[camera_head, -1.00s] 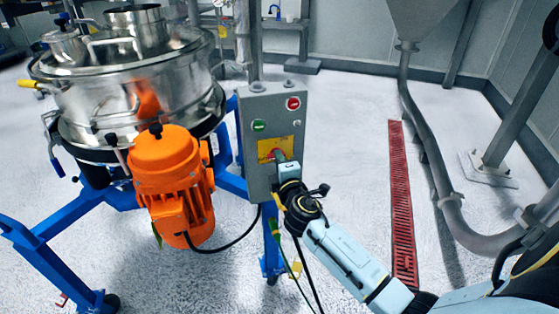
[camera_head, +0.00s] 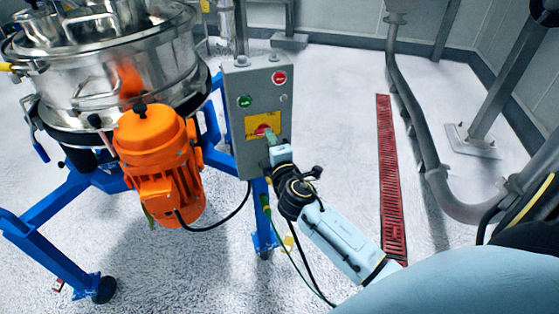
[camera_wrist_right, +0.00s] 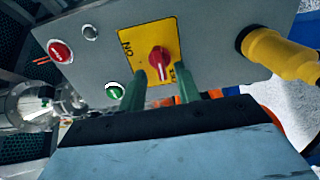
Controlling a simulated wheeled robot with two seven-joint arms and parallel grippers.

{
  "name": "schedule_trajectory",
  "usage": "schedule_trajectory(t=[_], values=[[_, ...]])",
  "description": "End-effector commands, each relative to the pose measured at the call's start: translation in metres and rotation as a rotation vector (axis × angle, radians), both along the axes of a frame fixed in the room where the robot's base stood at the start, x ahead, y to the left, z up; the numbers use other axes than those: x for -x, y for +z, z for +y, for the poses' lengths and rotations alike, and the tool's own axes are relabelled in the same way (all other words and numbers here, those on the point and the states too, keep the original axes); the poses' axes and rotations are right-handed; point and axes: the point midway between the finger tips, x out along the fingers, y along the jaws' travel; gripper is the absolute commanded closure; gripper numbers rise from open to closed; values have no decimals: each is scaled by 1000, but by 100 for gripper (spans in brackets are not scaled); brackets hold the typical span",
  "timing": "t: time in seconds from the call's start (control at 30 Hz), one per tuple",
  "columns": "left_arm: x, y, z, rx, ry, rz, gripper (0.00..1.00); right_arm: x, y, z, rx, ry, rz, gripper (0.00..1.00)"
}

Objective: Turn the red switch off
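The red switch (camera_wrist_right: 159,59) is a rotary knob on a yellow plate (camera_wrist_right: 134,41), on the front of a grey control box (camera_head: 257,88). The plate carries "ON" and a second label partly hidden by a finger. In the head view the red knob (camera_head: 262,130) is partly covered by my gripper. My right gripper (camera_wrist_right: 164,84) is at the box, its two green fingers apart, with the knob between and just beyond the tips. Whether the fingers touch the knob cannot be told. In the head view the right gripper (camera_head: 271,137) reaches the plate from below right. My left gripper is not in view.
A red button (camera_wrist_right: 61,52) and a green button (camera_wrist_right: 115,91) are on the same box. A yellow connector (camera_wrist_right: 280,54) sticks out beside the plate. The orange motor (camera_head: 160,165) and steel sifter (camera_head: 110,75) stand left of the box. The floor right of it is open around a red drain grate (camera_head: 390,190).

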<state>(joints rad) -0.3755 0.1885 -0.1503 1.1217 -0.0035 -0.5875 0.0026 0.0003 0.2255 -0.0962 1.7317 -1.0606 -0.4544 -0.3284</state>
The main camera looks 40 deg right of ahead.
Motion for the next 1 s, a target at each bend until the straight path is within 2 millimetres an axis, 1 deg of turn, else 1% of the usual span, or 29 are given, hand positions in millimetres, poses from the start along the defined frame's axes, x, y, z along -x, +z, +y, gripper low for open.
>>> schedule_trajectory(t=[0.03,0.2,0.3,0.43,0.53,0.63,0.8,1.0], values=[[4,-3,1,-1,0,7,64,12,-1,4,-1,1,3,67],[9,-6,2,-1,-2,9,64,49,-1,15,-2,0,4,67],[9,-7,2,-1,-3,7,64,67,-2,21,-2,-1,4,67],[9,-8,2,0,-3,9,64,86,-1,27,-1,-1,3,67],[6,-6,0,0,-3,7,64,95,-1,30,-1,-1,2,67],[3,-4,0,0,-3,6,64,99,-1,31,2,-2,2,67],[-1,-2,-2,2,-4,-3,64,101,0,31,2,-1,1,67],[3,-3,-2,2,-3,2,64,100,0,31,1,-1,1,67]])
